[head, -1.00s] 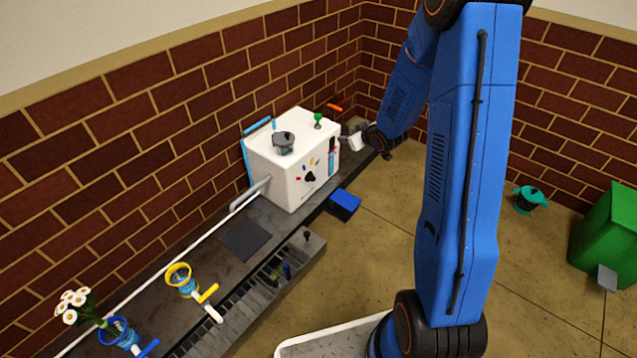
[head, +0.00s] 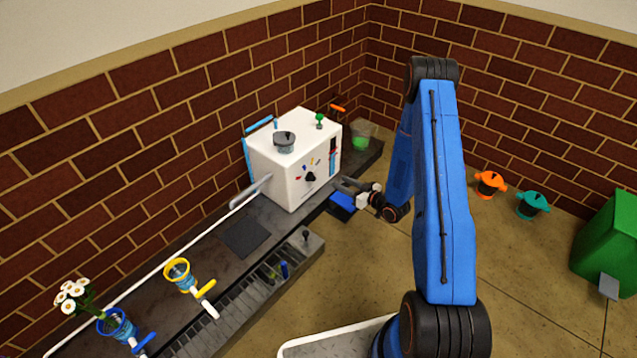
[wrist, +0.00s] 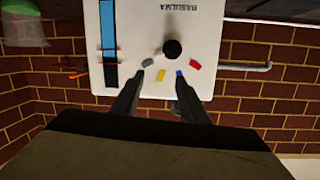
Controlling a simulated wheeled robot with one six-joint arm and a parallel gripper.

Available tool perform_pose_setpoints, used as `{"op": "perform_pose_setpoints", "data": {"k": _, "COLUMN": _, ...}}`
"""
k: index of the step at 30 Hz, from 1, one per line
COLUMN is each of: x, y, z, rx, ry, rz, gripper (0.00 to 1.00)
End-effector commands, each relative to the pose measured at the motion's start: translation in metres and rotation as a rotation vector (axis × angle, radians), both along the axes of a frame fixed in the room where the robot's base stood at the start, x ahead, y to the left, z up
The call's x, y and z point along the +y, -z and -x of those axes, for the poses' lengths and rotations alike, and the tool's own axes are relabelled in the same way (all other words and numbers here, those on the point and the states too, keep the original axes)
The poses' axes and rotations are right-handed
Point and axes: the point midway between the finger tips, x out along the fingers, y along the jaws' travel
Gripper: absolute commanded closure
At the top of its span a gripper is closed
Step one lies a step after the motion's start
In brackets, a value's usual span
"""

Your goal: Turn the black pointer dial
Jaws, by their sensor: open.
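The black pointer dial (head: 310,177) is on the front face of the white box-shaped machine (head: 276,184). Small coloured marks sit around it. In the wrist view the dial (wrist: 173,49) appears as a dark round knob above the gap between the fingers, with grey, yellow, blue and red marks below it. My gripper (head: 343,183) is in front of the machine's lower right part, apart from the dial. In the wrist view my gripper (wrist: 158,82) is open and empty, its two dark fingers pointing at the machine's face. Which way the pointer faces is hard to tell.
A grey pot (head: 284,143) and green knob (head: 320,121) are on top of the machine. A clear container with green (head: 360,136) stands behind. Yellow (head: 178,272) and blue (head: 116,325) holders stand on the bench.

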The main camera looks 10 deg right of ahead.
Motion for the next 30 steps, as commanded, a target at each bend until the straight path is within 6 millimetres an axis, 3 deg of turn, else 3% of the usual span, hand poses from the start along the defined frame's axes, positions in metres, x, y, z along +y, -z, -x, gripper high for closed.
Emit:
{"op": "perform_pose_setpoints", "data": {"k": 1, "x": 0.001, "y": 0.013, "z": 0.008, "rx": -0.004, "ry": -0.003, "rz": -0.032, "gripper": 0.60}}
{"op": "perform_pose_setpoints", "data": {"k": 6, "x": 0.004, "y": 0.038, "z": 0.028, "rx": -0.043, "ry": -0.010, "rz": -0.135, "gripper": 0.60}}
{"op": "perform_pose_setpoints", "data": {"k": 15, "x": 0.006, "y": 0.055, "z": 0.045, "rx": -0.076, "ry": -0.012, "rz": -0.221, "gripper": 0.60}}
{"op": "perform_pose_setpoints", "data": {"k": 20, "x": 0.013, "y": 0.054, "z": 0.036, "rx": -0.078, "ry": -0.012, "rz": -0.223, "gripper": 0.60}}
{"op": "perform_pose_setpoints", "data": {"k": 30, "x": 0.045, "y": 0.054, "z": -0.012, "rx": -0.078, "ry": -0.013, "rz": -0.222, "gripper": 0.60}}
